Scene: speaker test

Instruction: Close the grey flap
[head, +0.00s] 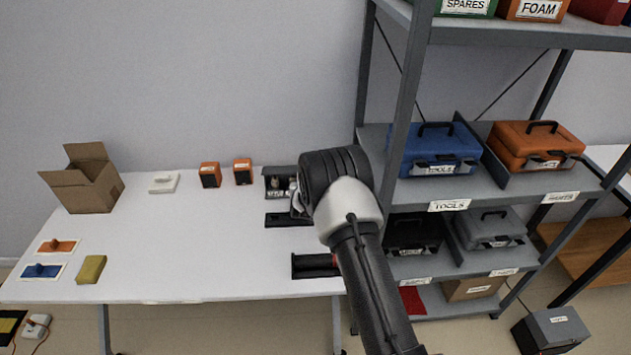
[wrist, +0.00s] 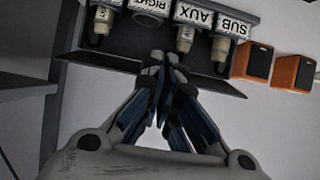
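A dark grey connector box (head: 272,181) stands at the back right of the white table, partly hidden by my arm in the head view. The wrist view shows it upside down, with several plugs in a row under white labels, among them SUB and AUX. A dark grey flap (wrist: 100,62) lies open along the box's front edge, below the plugs. My gripper (wrist: 164,58) has its fingertips together, with nothing visible between them. The fingertips overlap the flap and the box front in the wrist view; I cannot tell whether they touch.
Two orange speakers (head: 209,174) (head: 243,171) stand left of the box. Dark trays (head: 289,219) (head: 312,265) lie on the table in front of it. A grey shelf rack (head: 405,95) with cases rises close on the right. The table's middle is clear.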

